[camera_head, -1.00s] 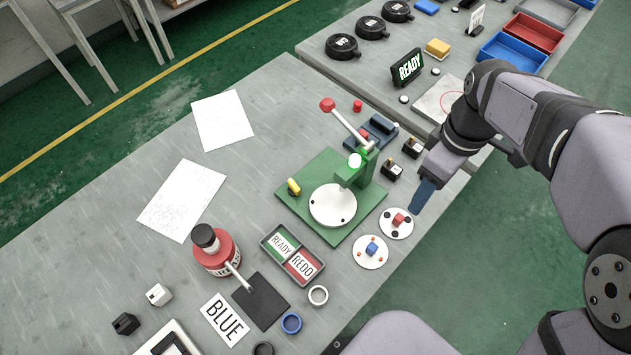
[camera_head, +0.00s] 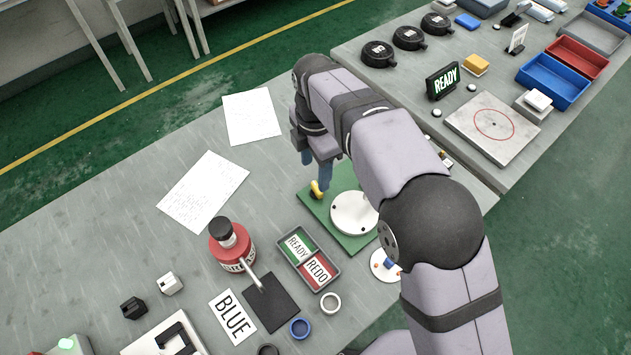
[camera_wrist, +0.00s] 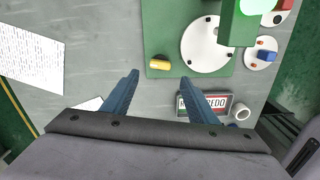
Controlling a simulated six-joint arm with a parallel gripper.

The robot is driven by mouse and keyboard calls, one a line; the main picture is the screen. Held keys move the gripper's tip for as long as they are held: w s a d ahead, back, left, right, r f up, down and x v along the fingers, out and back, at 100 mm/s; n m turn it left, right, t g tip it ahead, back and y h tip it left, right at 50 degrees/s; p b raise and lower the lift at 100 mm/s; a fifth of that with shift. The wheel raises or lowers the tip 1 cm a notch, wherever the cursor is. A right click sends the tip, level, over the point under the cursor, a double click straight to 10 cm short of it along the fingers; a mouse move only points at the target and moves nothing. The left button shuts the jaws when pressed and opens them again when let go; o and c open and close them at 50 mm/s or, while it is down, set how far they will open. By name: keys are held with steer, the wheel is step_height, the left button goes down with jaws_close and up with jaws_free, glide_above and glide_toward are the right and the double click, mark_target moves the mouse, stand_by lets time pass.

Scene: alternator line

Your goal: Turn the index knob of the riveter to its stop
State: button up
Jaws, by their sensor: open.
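The riveter's green base (camera_head: 318,209) carries a white round plate (camera_head: 352,213); both also show in the wrist view. The yellow index knob (camera_head: 315,190) sits near the base's left corner. In the wrist view the yellow knob (camera_wrist: 160,62) lies on the green base (camera_wrist: 164,32), just beyond and between my fingertips. My gripper (camera_wrist: 164,79) is open, its two blue fingers spread apart with nothing between them. In the head view my gripper (camera_head: 316,180) hangs at the knob, one finger partly covering it. Most of the riveter's upright and lever is hidden behind my arm.
A tray marked READY and REDO (camera_head: 338,270) sits in front of the riveter. A red and black canister (camera_head: 230,248) stands to its left. Paper sheets (camera_head: 203,190) lie flat at the left. The riveter's green head (camera_wrist: 236,24) rises right of the knob.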

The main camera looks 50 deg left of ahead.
mark_target(316, 188)
steer(key=shift+f+p, duration=1.1)
steer(key=shift+f, duration=2.3)
steer(key=c, duration=1.1)
